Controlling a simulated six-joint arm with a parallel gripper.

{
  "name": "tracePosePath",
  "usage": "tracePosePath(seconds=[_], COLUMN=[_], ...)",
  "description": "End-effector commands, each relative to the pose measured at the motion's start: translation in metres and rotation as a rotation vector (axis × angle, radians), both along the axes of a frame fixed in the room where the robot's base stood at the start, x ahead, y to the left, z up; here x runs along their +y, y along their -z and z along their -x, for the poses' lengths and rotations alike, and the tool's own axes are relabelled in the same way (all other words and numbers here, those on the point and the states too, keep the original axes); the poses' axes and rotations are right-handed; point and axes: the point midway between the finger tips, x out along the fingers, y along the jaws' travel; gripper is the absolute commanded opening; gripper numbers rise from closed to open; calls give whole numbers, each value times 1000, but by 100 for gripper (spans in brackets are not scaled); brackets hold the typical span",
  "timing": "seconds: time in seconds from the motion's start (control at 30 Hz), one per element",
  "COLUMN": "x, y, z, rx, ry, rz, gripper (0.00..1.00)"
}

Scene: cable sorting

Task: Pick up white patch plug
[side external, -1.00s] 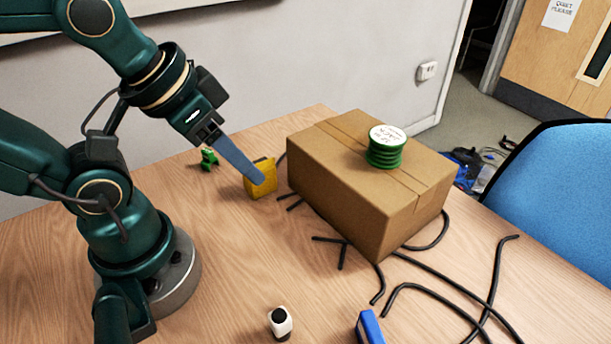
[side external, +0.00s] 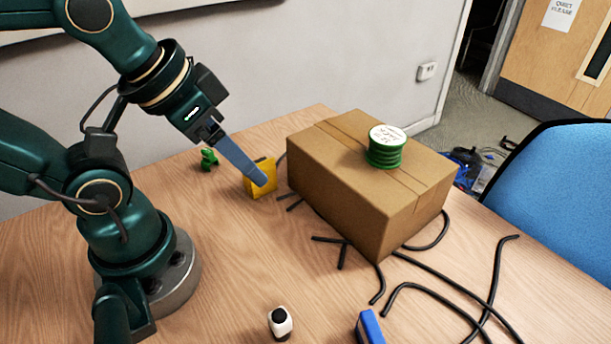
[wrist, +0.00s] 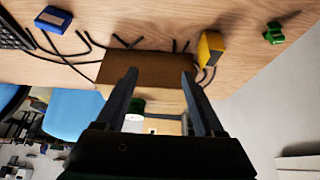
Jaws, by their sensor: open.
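The white patch plug (side external: 280,322) is a small white piece with dark ends. It stands on the wooden table near the bottom middle of the side view. I cannot make it out in the wrist view. My gripper (side external: 262,180) hangs in the air in front of the yellow block, far behind the plug. It also shows in the wrist view (wrist: 160,78), where its two fingers are apart with nothing held between them.
A cardboard box (side external: 350,190) with a green spool (side external: 385,150) on top fills the table's middle. A yellow block (side external: 261,178), a green piece (side external: 209,159), a blue block (side external: 368,328) and several black cables (side external: 440,298) lie around it.

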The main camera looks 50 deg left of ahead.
Motion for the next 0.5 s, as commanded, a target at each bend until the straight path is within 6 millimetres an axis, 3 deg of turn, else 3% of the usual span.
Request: tracePosePath(seconds=[0.37,0.5], x=[0,22], y=[-51,-56], z=[-1,-31], rx=[-6,-116], ry=[-1,-46], rz=[-2,-90], gripper=[70,70])
